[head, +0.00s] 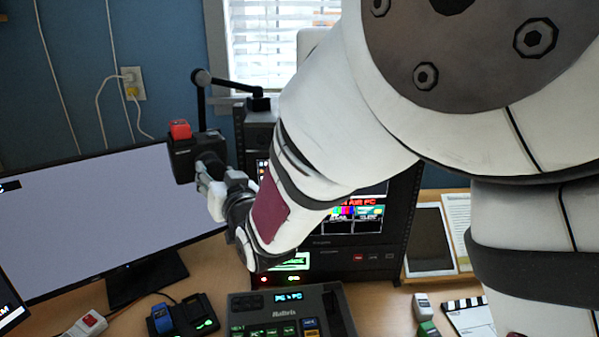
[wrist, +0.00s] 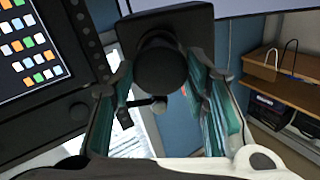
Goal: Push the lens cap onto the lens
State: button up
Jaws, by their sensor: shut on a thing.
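The black camera (head: 182,156) with a red block on top hangs on a jointed black arm left of the monitor rack. Its dark lens (head: 209,161) points toward my gripper (head: 212,188). In the wrist view the camera body (wrist: 190,22) is at the top, with a round black face, the lens cap (wrist: 160,68), in front of it. My gripper (wrist: 163,100) has a teal-padded finger on either side and is shut on the cap. The cap is in line with the lens; I cannot tell whether they touch. In the head view the cap is hidden by my gripper.
A large monitor (head: 110,215) stands left below the camera. The rack with screens (head: 345,250) is close on the right of my gripper. A switcher panel (head: 290,312) and a charger (head: 185,316) lie on the desk below.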

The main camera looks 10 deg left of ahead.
jog(key=shift+w+a, duration=0.25)
jog(key=o, duration=0.9)
jog(key=shift+c, duration=0.2)
jog(key=v, duration=1.2)
jog(key=shift+d, duration=0.1)
